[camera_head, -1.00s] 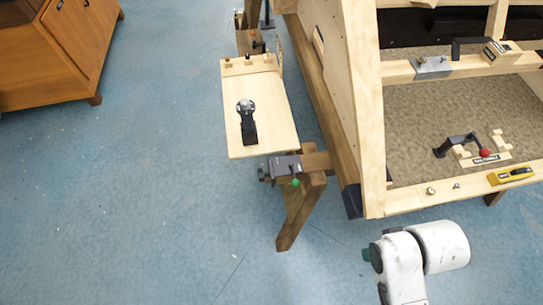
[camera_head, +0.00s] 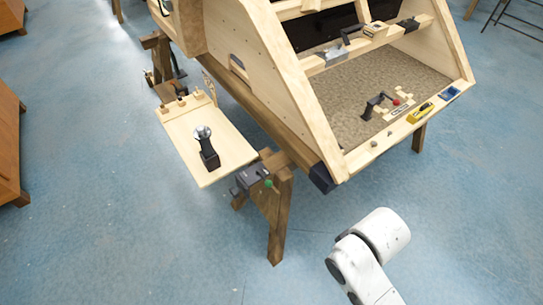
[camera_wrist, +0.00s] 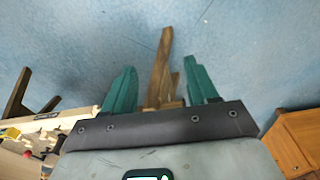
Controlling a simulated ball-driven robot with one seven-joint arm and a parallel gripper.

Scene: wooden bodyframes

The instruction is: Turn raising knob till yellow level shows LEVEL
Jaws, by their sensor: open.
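The yellow level (camera_head: 420,112) lies on the front rail of the wooden bodyframe at the right in the head view. Its reading is too small to tell. A dark clamp-like fitting with a green knob (camera_head: 268,184) sits by the top of the trestle leg; I cannot tell whether this is the raising knob. A black lever with a red ball (camera_head: 396,101) stands on the frame's floor. My gripper shows in the wrist view (camera_wrist: 160,88), its two green fingers apart with nothing held. A wooden leg shows beyond them, and the gripper is away from the level and the knob.
The trestle (camera_head: 279,215) supports the bodyframe's near corner. A wooden side board (camera_head: 222,145) with a black-handled tool sticks out left of the frame. A blue item (camera_head: 450,93) lies on the rail. Brown cabinets (camera_head: 8,140) stand far left. Blue floor in front is clear.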

